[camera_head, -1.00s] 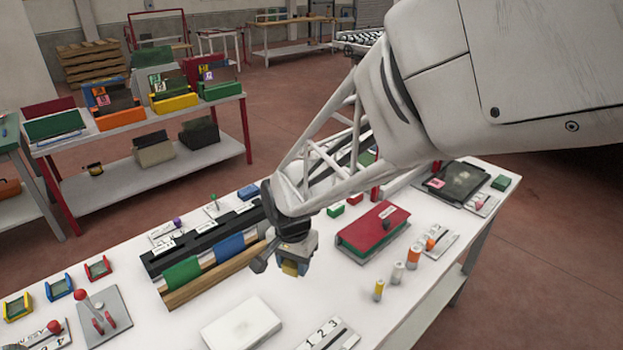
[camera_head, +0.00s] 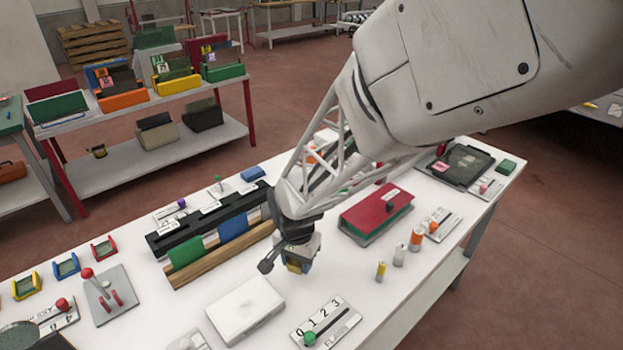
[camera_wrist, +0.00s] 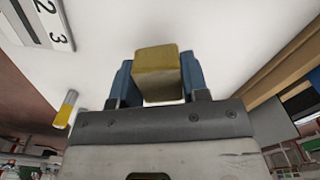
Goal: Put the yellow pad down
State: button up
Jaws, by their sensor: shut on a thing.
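The yellow pad (camera_wrist: 157,72) is a small yellow block held between the two blue fingers of my gripper (camera_wrist: 157,82) in the wrist view. In the head view my gripper (camera_head: 297,266) hangs over the white table (camera_head: 340,275), right of the white box and left of the small cylinders. Only a little yellow of the pad (camera_head: 294,268) shows there, under the gripper. I cannot tell the exact gap between the pad and the table.
A white box (camera_head: 244,310) lies left of my gripper. A plate with numbers (camera_head: 326,322) and a green knob is in front. A yellow-topped cylinder (camera_head: 381,271) and other cylinders stand right. A red-topped case (camera_head: 376,212) is behind them. A wooden rail (camera_head: 222,257) lies left.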

aim_at(300, 274)
jog(key=shift+f, duration=1.85)
jog(key=shift+f, duration=0.25)
jog(key=o, duration=1)
jog(key=shift+f, duration=0.15)
jog(key=shift+c, duration=0.2)
jog(key=shift+s, duration=0.1)
jog(key=shift+d+f, duration=0.15)
jog(key=shift+c, duration=0.4)
jog(key=shift+o, duration=0.4)
notch_tip(300, 274, up, 13)
jog(key=shift+r, duration=0.1)
